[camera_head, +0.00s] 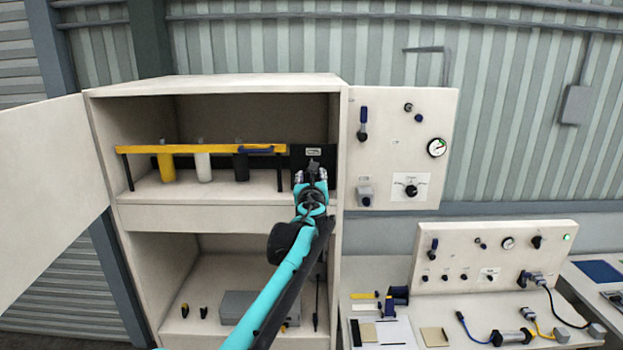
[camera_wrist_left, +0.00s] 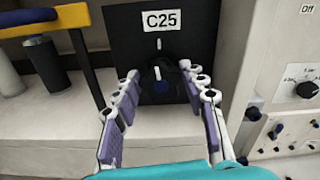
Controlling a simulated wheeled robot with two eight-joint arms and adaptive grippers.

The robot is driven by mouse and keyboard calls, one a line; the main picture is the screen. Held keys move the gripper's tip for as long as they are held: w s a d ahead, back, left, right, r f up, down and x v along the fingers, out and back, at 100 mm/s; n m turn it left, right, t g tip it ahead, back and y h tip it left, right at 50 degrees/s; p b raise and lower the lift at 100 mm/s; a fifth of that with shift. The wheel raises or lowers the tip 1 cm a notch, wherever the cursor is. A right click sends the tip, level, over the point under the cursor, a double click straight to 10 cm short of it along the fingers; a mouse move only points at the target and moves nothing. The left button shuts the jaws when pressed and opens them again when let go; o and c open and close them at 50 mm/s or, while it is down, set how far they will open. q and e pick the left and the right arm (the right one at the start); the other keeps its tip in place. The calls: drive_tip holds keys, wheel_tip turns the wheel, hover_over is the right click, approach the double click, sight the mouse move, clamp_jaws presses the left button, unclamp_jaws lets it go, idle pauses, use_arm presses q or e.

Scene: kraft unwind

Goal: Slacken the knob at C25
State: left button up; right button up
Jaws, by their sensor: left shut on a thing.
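The C25 label (camera_wrist_left: 163,21) is a white plate on a black panel (camera_wrist_left: 125,45); the panel also shows in the head view (camera_head: 326,156), at the right inside the upper cabinet bay. In the head view my left gripper (camera_head: 312,172) covers the knob. My right gripper is in neither view.
A yellow rail (camera_head: 210,149) crosses the bay left of the panel, before yellow, white and dark cylinders. The cabinet door (camera_head: 45,190) stands open at the left. A control board (camera_head: 430,110) with a gauge is at the right, above a bench with tools.

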use_arm(q)
drive_tip(key=n+b, duration=0.1)
drive_tip(key=n, duration=0.3)
drive_tip(key=shift+a+n, duration=0.15)
drive_tip(key=shift+n, duration=0.15)
drive_tip(key=n, duration=0.4)
drive_tip(key=shift+s+a+n+b, duration=0.1)
drive_tip(key=shift+n+b, duration=0.2)
drive_tip(key=n, duration=0.4)
drive_tip(key=shift+a+f+b, duration=0.1)
drive_tip(key=shift+f+b, duration=0.05)
drive_tip(key=shift+b, duration=0.15)
drive_tip(key=shift+f+n, duration=0.1)
drive_tip(key=shift+n, duration=2.4)
drive_tip(key=o, duration=0.9)
drive_tip(key=shift+o, duration=1.3)
drive_tip(key=shift+d+f, duration=0.15)
drive_tip(key=shift+d, duration=0.05)
